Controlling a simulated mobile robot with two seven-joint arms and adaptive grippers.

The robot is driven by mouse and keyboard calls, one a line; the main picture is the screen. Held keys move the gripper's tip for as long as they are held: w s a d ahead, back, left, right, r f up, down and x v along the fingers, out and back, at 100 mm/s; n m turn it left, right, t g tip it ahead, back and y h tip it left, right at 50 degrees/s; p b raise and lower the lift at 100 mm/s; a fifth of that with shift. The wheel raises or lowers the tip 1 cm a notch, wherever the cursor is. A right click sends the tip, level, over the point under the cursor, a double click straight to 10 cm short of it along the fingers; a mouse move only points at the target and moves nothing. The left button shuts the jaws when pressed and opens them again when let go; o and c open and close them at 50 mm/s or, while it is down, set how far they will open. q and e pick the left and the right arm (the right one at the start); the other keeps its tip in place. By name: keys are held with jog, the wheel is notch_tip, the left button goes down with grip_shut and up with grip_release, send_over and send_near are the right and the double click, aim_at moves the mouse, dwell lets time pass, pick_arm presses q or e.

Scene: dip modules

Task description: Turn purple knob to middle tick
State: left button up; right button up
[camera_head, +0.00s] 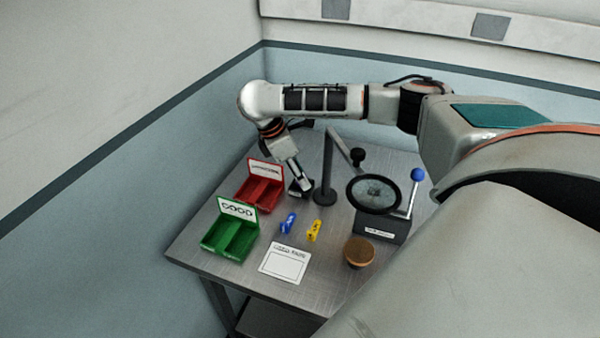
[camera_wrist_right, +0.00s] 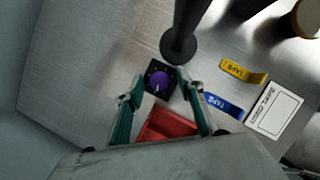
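The purple knob (camera_wrist_right: 159,81) sits on a small black box (camera_wrist_right: 152,94) with light tick marks, seen in the right wrist view. A light pointer mark shows at the knob's lower edge. In the head view the box (camera_head: 300,189) is mostly hidden behind my right gripper (camera_head: 305,185). In the wrist view my right gripper (camera_wrist_right: 159,86) is open, with one teal-sided finger on each side of the box. The fingers look apart from the knob, and I cannot tell their height above it. My left gripper is not in view.
A black stand (camera_head: 325,165) with a magnifier (camera_head: 374,193) rises close beside the knob box. A red bin (camera_head: 262,190) and a green bin (camera_head: 231,235) stand to the left. Blue (camera_head: 288,222) and yellow (camera_head: 314,230) modules and a white card (camera_head: 284,263) lie in front.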

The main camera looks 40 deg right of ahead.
jog(key=shift+f, duration=0.15)
grip_shut()
jog(key=shift+w+d+m+g+y, duration=0.15)
jog(key=shift+m+g, duration=0.1)
jog(key=shift+m, duration=0.55)
jog(key=shift+w+a+m+g+y, duration=0.15)
jog(key=shift+m+g, duration=0.1)
jog(key=shift+m, duration=0.55)
jog(key=m, duration=0.2)
jog(key=m+g+y, duration=0.1)
jog(key=m, duration=0.1)
jog(key=shift+d+m, duration=0.2)
jog(key=shift+m, duration=0.1)
jog(key=m+y, duration=0.1)
jog(key=m, duration=0.2)
jog(key=m+y, duration=0.1)
jog(key=m, duration=0.2)
jog(key=shift+d+g+y, duration=0.15)
jog(key=shift+g+y, duration=0.15)
jog(key=shift+y, duration=0.1)
jog(key=m+y, duration=0.1)
jog(key=m, duration=0.2)
jog(key=m+y, duration=0.1)
jog(key=m, duration=0.2)
jog(key=shift+s+d+t, duration=0.1)
jog(key=shift+t, duration=0.3)
jog(key=shift+m, duration=0.3)
